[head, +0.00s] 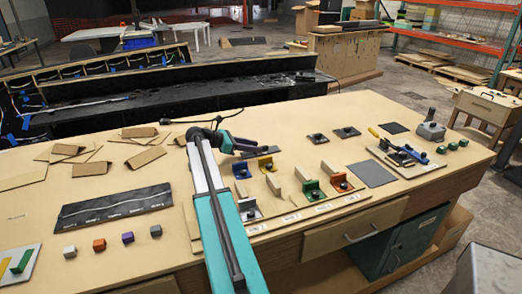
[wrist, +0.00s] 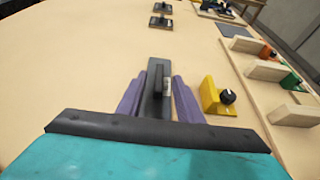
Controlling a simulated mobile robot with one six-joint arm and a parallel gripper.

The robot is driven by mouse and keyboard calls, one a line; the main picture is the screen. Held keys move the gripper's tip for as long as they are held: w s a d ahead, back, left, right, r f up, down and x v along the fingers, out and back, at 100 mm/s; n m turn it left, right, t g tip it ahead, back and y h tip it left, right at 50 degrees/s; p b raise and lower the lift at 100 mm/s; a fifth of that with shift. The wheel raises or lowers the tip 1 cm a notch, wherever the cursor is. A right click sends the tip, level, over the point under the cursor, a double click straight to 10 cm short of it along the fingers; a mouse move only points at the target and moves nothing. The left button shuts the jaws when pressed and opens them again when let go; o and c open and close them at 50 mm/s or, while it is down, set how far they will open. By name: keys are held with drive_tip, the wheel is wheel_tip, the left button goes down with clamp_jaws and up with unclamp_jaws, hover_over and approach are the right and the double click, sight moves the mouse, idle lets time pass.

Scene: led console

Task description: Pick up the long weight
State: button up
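A long dark weight (wrist: 157,108) with an upright handle lies in the middle of the wrist view, pointing away from me. My gripper (wrist: 158,90) has its two purple fingers one on each side of it, with a gap between them. The fingers look close to the weight's sides; I cannot tell whether they touch. In the head view my gripper (head: 246,143) is low over the table, and the dark weight (head: 262,152) shows partly past its fingers. The near end of the weight is hidden by the gripper body.
A yellow block with a black knob (wrist: 219,97) stands close right of the fingers. Two smaller dark plates with knobs (head: 318,138) (head: 346,132) lie farther off. Cardboard pieces (head: 91,168) lie left.

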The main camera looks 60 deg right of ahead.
drive_tip(key=shift+x, duration=1.15)
drive_tip(key=shift+c, duration=0.5)
clamp_jaws()
